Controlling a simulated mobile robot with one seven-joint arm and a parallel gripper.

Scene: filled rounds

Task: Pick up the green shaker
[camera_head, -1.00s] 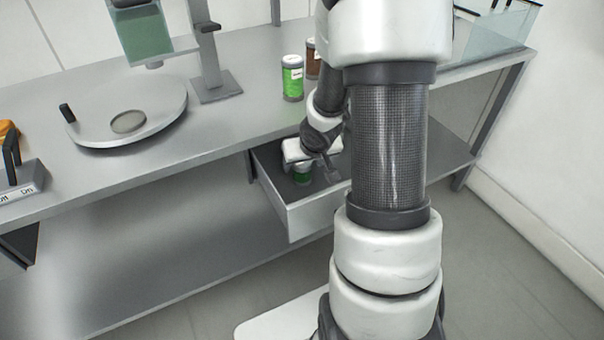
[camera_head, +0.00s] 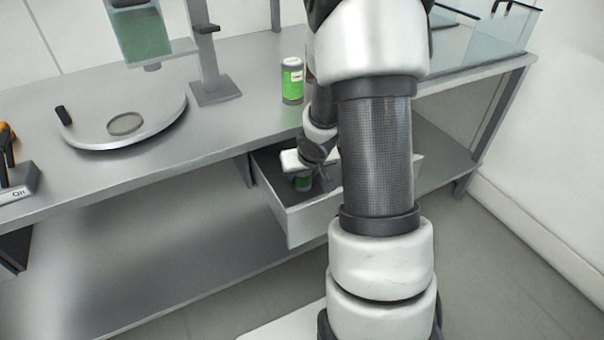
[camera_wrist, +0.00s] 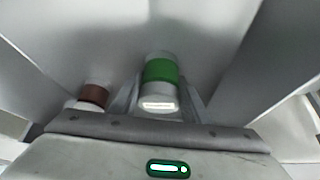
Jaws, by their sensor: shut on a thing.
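The green shaker (camera_wrist: 161,72) is white with a green band. In the wrist view it sits between the two fingers of my gripper (camera_wrist: 160,98), which is shut on it. In the head view the shaker (camera_head: 303,184) shows only in part, low inside the open drawer (camera_head: 312,221), with my gripper (camera_head: 306,178) right over it. I cannot tell whether the shaker touches the drawer floor.
A brown-banded shaker (camera_wrist: 93,95) is left of the green one in the wrist view. The drawer walls stand close around my gripper. On the bench (camera_head: 255,120) above are a green-labelled jar (camera_head: 292,80), a round plate (camera_head: 120,122) and a stand (camera_head: 212,90).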

